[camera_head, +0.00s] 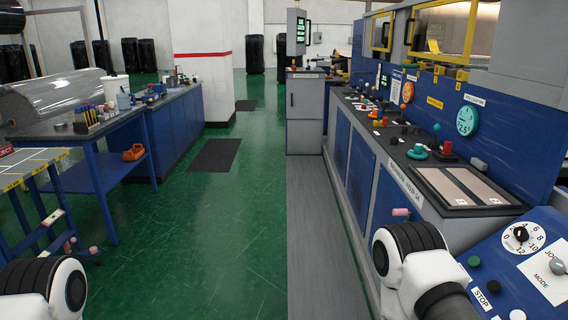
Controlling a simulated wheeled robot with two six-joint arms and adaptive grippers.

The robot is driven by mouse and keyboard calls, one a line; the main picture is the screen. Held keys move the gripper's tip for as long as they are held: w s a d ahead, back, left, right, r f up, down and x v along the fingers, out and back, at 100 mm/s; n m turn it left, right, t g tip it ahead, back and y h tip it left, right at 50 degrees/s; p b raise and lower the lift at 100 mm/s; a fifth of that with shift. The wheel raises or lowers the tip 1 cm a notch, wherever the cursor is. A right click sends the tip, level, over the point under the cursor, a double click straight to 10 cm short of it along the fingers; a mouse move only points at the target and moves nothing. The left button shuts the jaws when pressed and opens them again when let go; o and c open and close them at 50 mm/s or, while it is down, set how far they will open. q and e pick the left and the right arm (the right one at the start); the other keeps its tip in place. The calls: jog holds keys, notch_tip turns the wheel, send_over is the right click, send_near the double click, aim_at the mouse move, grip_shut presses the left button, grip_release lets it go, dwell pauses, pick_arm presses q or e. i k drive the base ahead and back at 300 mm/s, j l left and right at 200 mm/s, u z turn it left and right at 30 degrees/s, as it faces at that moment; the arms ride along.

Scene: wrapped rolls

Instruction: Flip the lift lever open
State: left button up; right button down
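I cannot make out a lift lever for certain. The control panel (500,262) at the lower right carries a round black knob (520,234) on a numbered dial, a JOG MODE switch and STOP buttons. Small pink-tipped pieces show just above my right arm (400,212) and near the table legs at the left (70,243); I cannot tell what they belong to. My arms show only as white and black joints at the lower left and lower right.
A long blue machine console (395,190) with buttons runs along the right. A wrapped roll (50,100) lies at the left beside a blue workbench (100,165) with tools. A grey cabinet (305,112) stands at the back. The green floor (225,230) between is clear.

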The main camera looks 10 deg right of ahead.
aim_at(385, 120)
jog(key=i+z, duration=0.35)
jog(key=i, duration=2.3)
jog(key=i+j+z, duration=0.45)
jog(key=i, duration=0.45)
jog(key=i+j+z, duration=0.45)
jog(key=i+j, duration=0.3)
jog(key=i+j+z, duration=0.45)
jog(key=i+j, duration=0.3)
jog(key=j, duration=0.25)
